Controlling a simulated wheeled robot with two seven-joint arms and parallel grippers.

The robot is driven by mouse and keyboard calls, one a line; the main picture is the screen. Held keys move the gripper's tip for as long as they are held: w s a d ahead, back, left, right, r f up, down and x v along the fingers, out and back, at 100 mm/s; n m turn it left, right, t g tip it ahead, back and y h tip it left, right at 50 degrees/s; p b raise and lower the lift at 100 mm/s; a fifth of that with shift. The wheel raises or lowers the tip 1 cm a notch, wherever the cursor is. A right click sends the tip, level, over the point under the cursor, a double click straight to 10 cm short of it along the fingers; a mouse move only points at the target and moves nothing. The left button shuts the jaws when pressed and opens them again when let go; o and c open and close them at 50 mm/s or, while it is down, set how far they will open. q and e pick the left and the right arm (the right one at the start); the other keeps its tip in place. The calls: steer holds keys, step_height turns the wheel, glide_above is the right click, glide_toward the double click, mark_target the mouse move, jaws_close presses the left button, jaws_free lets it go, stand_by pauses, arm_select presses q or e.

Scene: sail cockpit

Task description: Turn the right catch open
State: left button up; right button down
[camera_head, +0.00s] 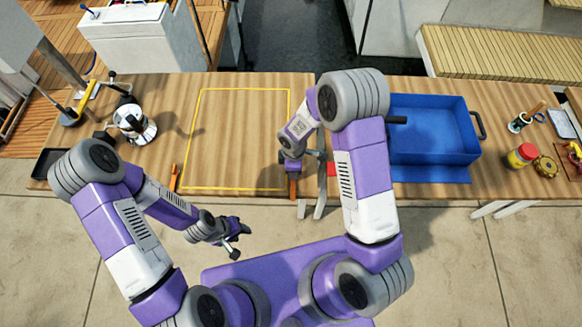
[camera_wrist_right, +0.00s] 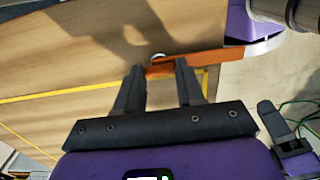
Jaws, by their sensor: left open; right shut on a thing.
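The right catch is an orange lever (camera_head: 293,188) at the front edge of the wooden table, by the right corner of the yellow outline. My right gripper (camera_head: 291,167) is over it, pointing down, and partly hides it. In the right wrist view the orange catch (camera_wrist_right: 215,58) lies at the fingertips of the right gripper (camera_wrist_right: 160,70), which is shut on it. Its lever runs towards the table edge. My left gripper (camera_head: 238,241) is open and empty, in front of the table and apart from it.
Another orange catch (camera_head: 174,177) sits at the left of the yellow outline (camera_head: 240,89). A moka pot (camera_head: 131,122) stands at the left. A blue bin (camera_head: 430,150), a red-lidded jar (camera_head: 522,155) and a red item (camera_head: 331,169) are to the right.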

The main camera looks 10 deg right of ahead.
steer(key=shift+d, duration=0.1)
steer(key=c, duration=0.7)
jaws_free()
step_height(320, 180, up, 8)
steer(key=shift+f+p, duration=0.15)
steer(key=shift+p, duration=0.25)
